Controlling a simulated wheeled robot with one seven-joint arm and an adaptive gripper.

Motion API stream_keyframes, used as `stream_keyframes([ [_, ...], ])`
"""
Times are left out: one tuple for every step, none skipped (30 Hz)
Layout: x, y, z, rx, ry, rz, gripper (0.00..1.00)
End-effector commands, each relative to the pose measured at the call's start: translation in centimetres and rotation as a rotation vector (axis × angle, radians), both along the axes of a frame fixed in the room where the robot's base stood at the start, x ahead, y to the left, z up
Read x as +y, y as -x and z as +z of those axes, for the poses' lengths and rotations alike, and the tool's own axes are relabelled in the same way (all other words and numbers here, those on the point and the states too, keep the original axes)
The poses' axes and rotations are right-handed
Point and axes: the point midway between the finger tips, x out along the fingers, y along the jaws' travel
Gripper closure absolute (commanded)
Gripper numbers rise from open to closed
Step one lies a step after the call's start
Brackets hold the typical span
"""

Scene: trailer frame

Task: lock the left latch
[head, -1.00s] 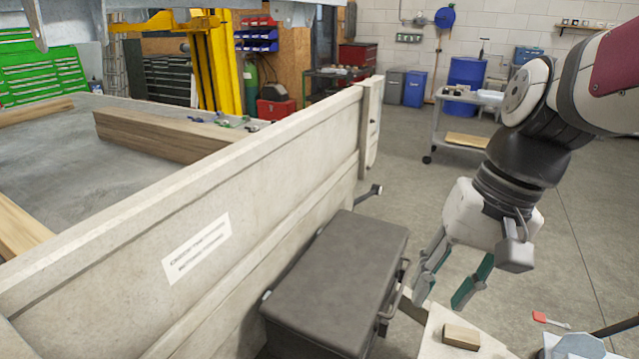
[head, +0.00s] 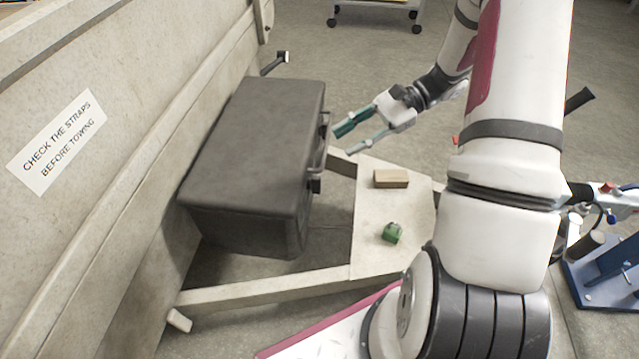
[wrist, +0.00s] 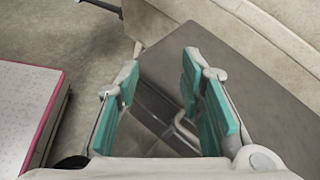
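A dark grey toolbox (head: 255,140) with a closed lid sits on the trailer frame beside the panel. Its front faces right in the head view, with a handle (head: 323,150) in the middle. A small dark latch (head: 315,186) shows at the near end of that front; I cannot tell whether it is locked. My gripper (head: 345,140) is open and empty, just right of the handle's far part, apparently without contact. In the wrist view, its teal fingers (wrist: 160,90) are spread before the toolbox (wrist: 235,75), and the handle (wrist: 182,130) shows partly behind the right finger.
A pale trailer panel (head: 100,190) with a label stands left of the toolbox. A wooden block (head: 391,179) and a green object (head: 392,233) lie on the pale frame plate (head: 375,215). A bracket (head: 275,63) sticks out beyond the toolbox. Floor is open at the upper right.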

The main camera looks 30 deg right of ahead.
Motion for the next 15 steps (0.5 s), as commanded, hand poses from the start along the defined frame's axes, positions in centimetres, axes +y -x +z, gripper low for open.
stream_keyframes([
  [-1.0,-0.5,-2.7,0.024,-0.046,-0.05,0.65],
  [-1.5,-0.7,-3.9,0.035,-0.075,-0.079,0.65],
  [-2.2,-0.9,-5.5,0.047,-0.111,-0.118,0.65],
  [-2.8,-1.1,-6.6,0.057,-0.138,-0.148,0.65],
  [-3.3,-1.3,-7.8,0.066,-0.165,-0.176,0.65],
  [-4.0,-1.4,-9.5,0.076,-0.201,-0.216,0.65],
  [-4.5,-1.5,-10.7,0.084,-0.228,-0.246,0.65],
  [-5.0,-1.5,-12.0,0.092,-0.254,-0.275,0.65],
  [-5.7,-1.6,-13.6,0.101,-0.288,-0.314,0.65],
  [-6.1,-1.6,-14.8,0.107,-0.314,-0.344,0.65],
  [-6.5,-1.5,-16.0,0.112,-0.339,-0.37,0.65],
  [-7.1,-1.5,-17.4,0.118,-0.367,-0.406,0.65],
  [-7.4,-1.4,-18.4,0.123,-0.389,-0.428,0.65],
  [-7.7,-1.3,-19.3,0.126,-0.408,-0.451,0.65],
  [-8.1,-1.2,-20.3,0.129,-0.43,-0.476,0.65],
])
